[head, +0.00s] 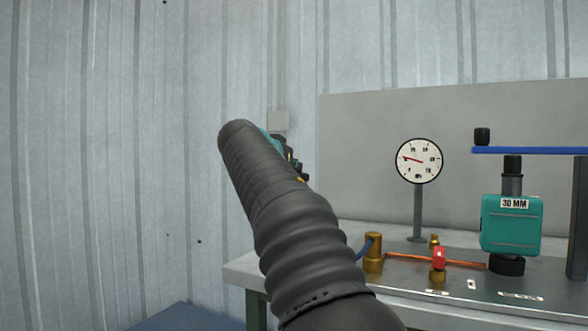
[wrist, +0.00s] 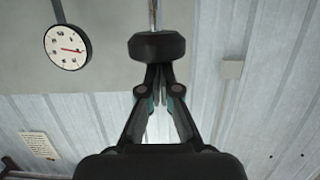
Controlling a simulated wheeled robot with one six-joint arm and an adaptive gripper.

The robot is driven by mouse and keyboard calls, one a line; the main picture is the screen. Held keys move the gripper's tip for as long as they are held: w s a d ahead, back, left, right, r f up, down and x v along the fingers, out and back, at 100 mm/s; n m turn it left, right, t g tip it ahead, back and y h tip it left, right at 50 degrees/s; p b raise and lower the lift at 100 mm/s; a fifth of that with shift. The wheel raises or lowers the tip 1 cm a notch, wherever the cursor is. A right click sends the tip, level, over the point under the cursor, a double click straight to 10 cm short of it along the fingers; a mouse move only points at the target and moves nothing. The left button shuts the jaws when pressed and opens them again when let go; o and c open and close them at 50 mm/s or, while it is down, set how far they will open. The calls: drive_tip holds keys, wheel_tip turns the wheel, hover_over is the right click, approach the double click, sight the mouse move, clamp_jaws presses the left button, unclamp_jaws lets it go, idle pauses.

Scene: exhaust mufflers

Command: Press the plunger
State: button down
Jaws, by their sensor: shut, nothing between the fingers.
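A black plunger knob (wrist: 157,46) on a thin metal rod shows at the top middle of the wrist view, where the picture is upside down. My gripper (wrist: 159,76) is shut and empty, its fingertips together right at the knob's near side. I cannot tell whether they touch it. In the head view my dark sleeved arm reaches up and away, and only a little of my gripper (head: 295,168) shows beyond it. I cannot make out the knob there; the arm may hide it.
A bench (head: 240,270) carries a dial gauge (head: 418,161), a teal block (head: 511,225) marked 30 MM, a blue bar (head: 525,150) above it, and brass fittings (head: 373,252) with an orange pipe and red valve handle (head: 438,258). The gauge also shows in the wrist view (wrist: 67,47).

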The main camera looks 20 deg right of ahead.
wheel_tip(320, 180, up, 2)
drive_tip(key=shift+r+p, duration=0.1)
drive_tip(key=shift+p, duration=0.4)
drive_tip(key=b+v, duration=0.2)
drive_tip(key=v, duration=0.8)
drive_tip(key=shift+f, duration=0.3)
